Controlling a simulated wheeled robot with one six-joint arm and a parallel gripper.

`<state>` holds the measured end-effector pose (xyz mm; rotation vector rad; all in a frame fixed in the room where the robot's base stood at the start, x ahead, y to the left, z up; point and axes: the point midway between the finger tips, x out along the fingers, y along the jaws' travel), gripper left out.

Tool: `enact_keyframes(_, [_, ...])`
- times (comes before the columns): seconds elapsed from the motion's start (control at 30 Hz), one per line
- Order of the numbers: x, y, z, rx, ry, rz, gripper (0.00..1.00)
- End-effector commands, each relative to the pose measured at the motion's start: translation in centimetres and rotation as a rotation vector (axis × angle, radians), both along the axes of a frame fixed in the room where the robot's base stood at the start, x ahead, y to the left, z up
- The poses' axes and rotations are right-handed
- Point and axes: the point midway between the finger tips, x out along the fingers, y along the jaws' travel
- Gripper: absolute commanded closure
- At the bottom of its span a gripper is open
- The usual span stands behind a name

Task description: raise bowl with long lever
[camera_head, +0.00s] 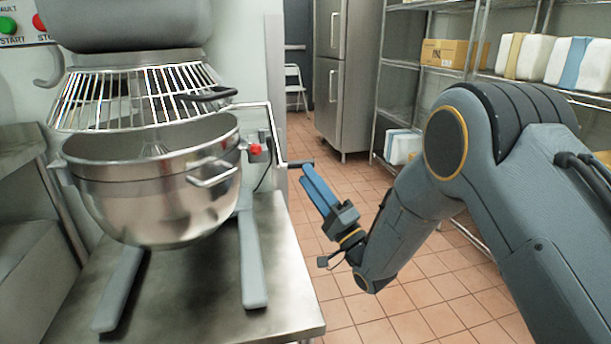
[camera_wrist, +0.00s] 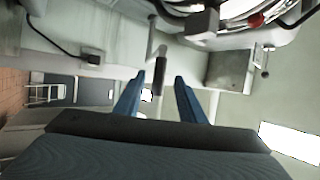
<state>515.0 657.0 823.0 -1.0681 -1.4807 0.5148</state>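The steel mixer bowl (camera_head: 150,200) hangs in the mixer, its rim just below the wire guard (camera_head: 135,95). The long lever (camera_head: 274,130) is a bent metal rod at the bowl's right; its black handle (camera_head: 300,163) points right. My gripper (camera_head: 308,172), with blue fingers, is at the handle. In the wrist view, my gripper (camera_wrist: 158,84) is open, and the dark handle (camera_wrist: 160,76) appears between the fingers with a gap on each side. I cannot tell how deep it sits between them. The far finger is partly hidden in the head view.
A red knob (camera_head: 255,149) is on the mixer's side near the lever. The mixer's legs stand on a steel table (camera_head: 190,290). Wire shelving (camera_head: 400,75) with boxes and a steel cabinet (camera_head: 345,75) are behind my arm. Tiled floor (camera_head: 420,290) is open right of the table.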

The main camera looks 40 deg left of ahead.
Motion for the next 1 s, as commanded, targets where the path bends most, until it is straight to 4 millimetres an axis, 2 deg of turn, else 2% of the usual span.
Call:
enact_keyframes(0.17, [0.0,0.0,0.0,0.000,0.000,0.000,0.64])
enact_keyframes(0.3, [-0.2,-0.1,0.3,-0.008,-0.015,-0.023,0.87])
enact_keyframes(0.4, [-0.9,-0.5,0.9,-0.036,-0.072,-0.097,1.00])
enact_keyframes(0.67, [-4.2,-3.2,2.8,-0.247,-0.398,-0.466,1.00])
enact_keyframes(0.8, [-6.2,-5.6,3.6,-0.422,-0.629,-0.656,1.00])
enact_keyframes(1.0, [-8.3,-8.9,4.2,-0.647,-0.917,-0.824,1.00])
